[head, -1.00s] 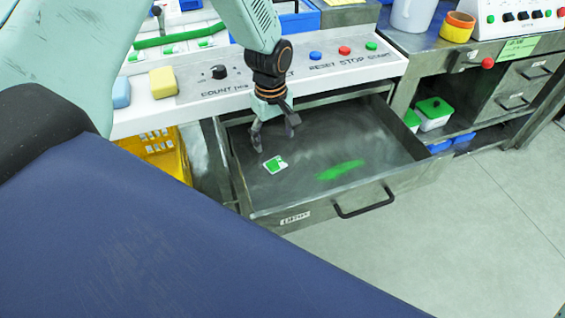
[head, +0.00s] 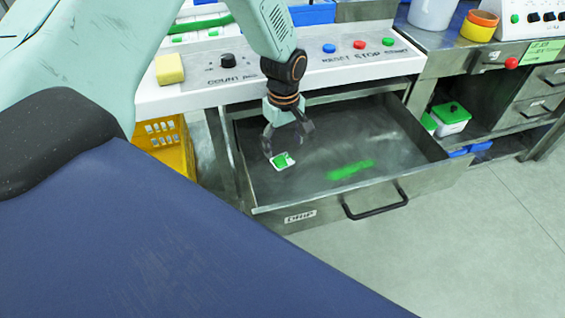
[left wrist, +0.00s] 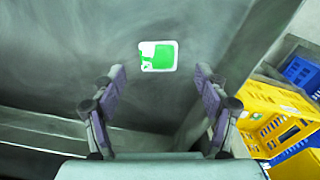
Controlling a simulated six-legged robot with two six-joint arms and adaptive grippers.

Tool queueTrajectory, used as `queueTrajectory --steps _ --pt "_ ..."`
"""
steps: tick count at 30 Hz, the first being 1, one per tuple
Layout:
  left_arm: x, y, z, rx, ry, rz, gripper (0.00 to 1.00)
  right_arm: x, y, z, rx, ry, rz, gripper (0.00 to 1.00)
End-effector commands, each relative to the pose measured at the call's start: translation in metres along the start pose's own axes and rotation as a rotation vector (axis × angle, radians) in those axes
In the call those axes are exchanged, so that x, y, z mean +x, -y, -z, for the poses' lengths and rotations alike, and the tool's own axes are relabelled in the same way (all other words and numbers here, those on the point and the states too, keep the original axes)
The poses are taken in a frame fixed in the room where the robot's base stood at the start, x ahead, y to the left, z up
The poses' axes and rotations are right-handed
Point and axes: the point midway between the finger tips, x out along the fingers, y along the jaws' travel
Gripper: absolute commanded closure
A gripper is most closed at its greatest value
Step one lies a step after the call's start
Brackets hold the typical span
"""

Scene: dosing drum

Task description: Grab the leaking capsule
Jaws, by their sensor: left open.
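The leaking capsule (head: 283,161) is a small white square with a green patch. It lies on the floor of the open metal drawer (head: 300,216), near its left side. In the left wrist view the capsule (left wrist: 158,56) lies ahead of the fingertips, between their lines, with green reaching its left edge. My left gripper (head: 286,150) is open and empty, pointing down into the drawer just above the capsule. Its two fingers (left wrist: 160,85) are spread wide in the left wrist view. Whether they touch the drawer floor I cannot tell. My right gripper is not in view.
A green smear (head: 350,170) lies on the drawer floor, right of the capsule. The drawer walls surround the gripper, and the panel with buttons (head: 328,48) runs above and behind. A yellow crate (head: 165,145) stands left of the drawer. A green-lidded box (head: 452,115) sits on the right shelf.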

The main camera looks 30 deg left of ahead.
Motion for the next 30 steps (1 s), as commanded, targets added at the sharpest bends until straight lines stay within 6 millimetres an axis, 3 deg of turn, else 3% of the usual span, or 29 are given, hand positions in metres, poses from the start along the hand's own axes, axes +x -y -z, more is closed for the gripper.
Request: queueTrajectory --steps 12,20,30 --pt "0.051 -0.002 0.000 0.001 0.000 0.002 0.26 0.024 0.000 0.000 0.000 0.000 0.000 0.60" --pt "0.056 -0.002 0.001 0.001 0.000 0.000 0.26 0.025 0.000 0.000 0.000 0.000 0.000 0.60" --pt "0.056 -0.002 0.001 0.001 0.000 0.000 0.53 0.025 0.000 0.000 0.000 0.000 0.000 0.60"
